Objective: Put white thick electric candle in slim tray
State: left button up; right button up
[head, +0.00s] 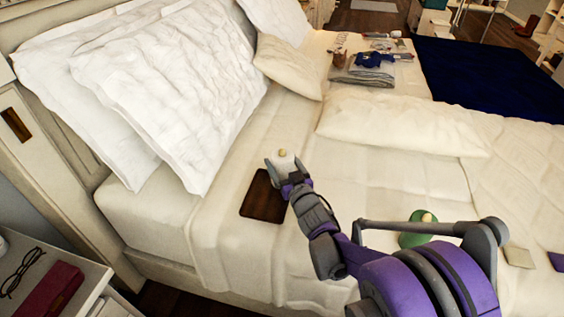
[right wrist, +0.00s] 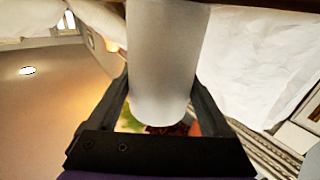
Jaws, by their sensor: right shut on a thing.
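The white thick electric candle (head: 283,160) has a small yellowish tip and stands roughly upright in my right gripper (head: 282,174). In the right wrist view the candle (right wrist: 165,60) is a plain white cylinder between the two fingers, which are shut on it. The slim tray (head: 262,203) is a flat dark brown rectangle on the bed, just below and left of the gripper. The candle appears near the tray's far end. I cannot tell whether its base, hidden by the gripper, touches anything. My left gripper is out of view.
White pillows (head: 175,80) lean at the headboard, and a cream pillow (head: 400,125) lies to the right. Folded clothes (head: 362,72) are further back. A green object (head: 416,238) sits behind my arm. A nightstand (head: 95,270) holds glasses and a red case.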

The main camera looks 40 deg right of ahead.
jog(key=shift+f, duration=0.4)
jog(key=o, duration=1.3)
jog(key=shift+r, duration=0.35)
jog(key=p+v, duration=0.2)
jog(key=v, duration=1)
jog(key=shift+r, duration=0.2)
